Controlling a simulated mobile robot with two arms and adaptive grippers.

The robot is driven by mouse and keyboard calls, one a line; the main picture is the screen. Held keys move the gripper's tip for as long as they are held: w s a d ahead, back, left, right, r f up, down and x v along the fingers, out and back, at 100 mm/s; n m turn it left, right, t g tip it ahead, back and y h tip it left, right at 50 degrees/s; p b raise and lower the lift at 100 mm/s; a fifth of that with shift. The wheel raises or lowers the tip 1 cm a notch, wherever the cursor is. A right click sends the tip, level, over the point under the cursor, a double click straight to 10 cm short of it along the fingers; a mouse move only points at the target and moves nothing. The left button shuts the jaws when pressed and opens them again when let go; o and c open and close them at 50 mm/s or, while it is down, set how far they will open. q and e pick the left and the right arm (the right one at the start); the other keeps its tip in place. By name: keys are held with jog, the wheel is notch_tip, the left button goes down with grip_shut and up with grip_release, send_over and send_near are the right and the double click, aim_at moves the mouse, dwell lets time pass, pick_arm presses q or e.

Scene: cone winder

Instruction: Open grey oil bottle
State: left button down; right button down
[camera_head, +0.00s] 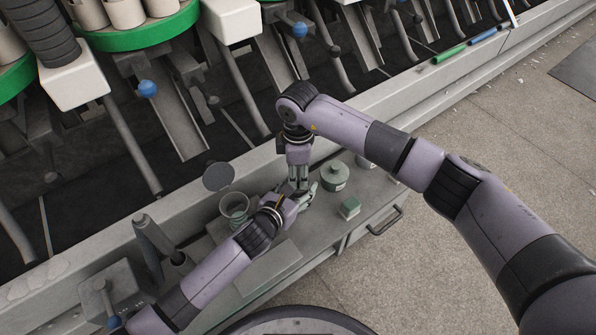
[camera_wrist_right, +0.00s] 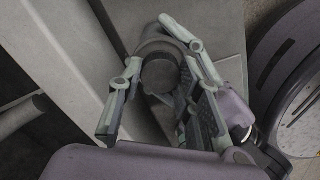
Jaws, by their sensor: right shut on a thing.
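The grey oil bottle (camera_wrist_right: 160,72) shows in the right wrist view as a dark grey round top, seen from above. Its lower body is mostly hidden. My right gripper (camera_wrist_right: 160,105) is shut on it from above, a finger on either side of the top. In the head view my right gripper (camera_head: 299,182) points down over the bench, and the bottle is hidden among the fingers. My left gripper (camera_head: 300,198) reaches in from the lower left, right beside it. A pale green finger of it crosses behind the bottle in the wrist view; its closure is unclear.
A green-grey lidded jar (camera_head: 334,176) and a small green box (camera_head: 350,208) stand right of the grippers on the bench. An open cup (camera_head: 234,206) and a round grey disc (camera_head: 218,176) are to the left. The winder machine lies behind.

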jog(key=n, duration=0.6)
jog(key=shift+n, duration=0.3)
jog(key=n, duration=0.3)
jog(key=shift+n, duration=0.4)
jog(key=n, duration=2.3)
jog(key=shift+r+n, duration=0.1)
jog(key=shift+n, duration=0.3)
jog(key=n, duration=0.5)
jog(key=shift+n, duration=0.4)
jog(key=n, duration=0.5)
jog(key=shift+n, duration=0.4)
jog(key=n, duration=0.6)
jog(key=shift+r, duration=0.25)
